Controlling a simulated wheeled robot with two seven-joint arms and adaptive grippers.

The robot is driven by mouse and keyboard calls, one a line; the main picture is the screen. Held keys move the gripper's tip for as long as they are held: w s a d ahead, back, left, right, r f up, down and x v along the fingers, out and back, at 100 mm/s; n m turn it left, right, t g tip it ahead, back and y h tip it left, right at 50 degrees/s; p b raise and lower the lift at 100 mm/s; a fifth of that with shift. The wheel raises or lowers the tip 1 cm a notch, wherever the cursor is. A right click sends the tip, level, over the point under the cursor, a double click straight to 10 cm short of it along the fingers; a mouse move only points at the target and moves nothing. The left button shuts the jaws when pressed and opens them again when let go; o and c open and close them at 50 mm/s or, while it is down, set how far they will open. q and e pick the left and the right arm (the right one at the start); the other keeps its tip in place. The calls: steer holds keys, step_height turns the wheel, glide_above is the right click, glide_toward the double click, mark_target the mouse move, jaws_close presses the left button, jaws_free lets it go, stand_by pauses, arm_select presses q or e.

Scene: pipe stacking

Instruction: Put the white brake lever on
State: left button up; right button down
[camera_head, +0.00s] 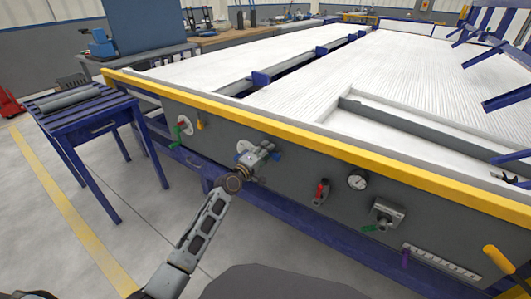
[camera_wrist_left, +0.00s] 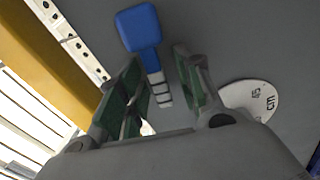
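My left gripper (camera_head: 262,154) is at the grey front panel of the long machine, in front of a white disc (camera_head: 247,147). In the left wrist view the gripper (camera_wrist_left: 160,62) is open. Between its green-padded fingers is a lever with a blue handle (camera_wrist_left: 139,27) and a banded white-and-grey stem (camera_wrist_left: 158,85); I see gaps between stem and fingers, but cannot tell its depth. The white disc with dark lettering also shows in the left wrist view (camera_wrist_left: 254,98), partly hidden by the right finger. I cannot pick out an all-white lever. My right gripper is not in view.
The panel also bears a green lever (camera_head: 177,131), a red lever (camera_head: 322,190), a round gauge (camera_head: 357,180) and a grey switch box (camera_head: 386,212). A yellow rail (camera_head: 330,147) runs along its top edge. A blue table (camera_head: 88,118) stands left, with clear floor between.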

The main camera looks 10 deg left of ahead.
arm_select(q)
jaws_close()
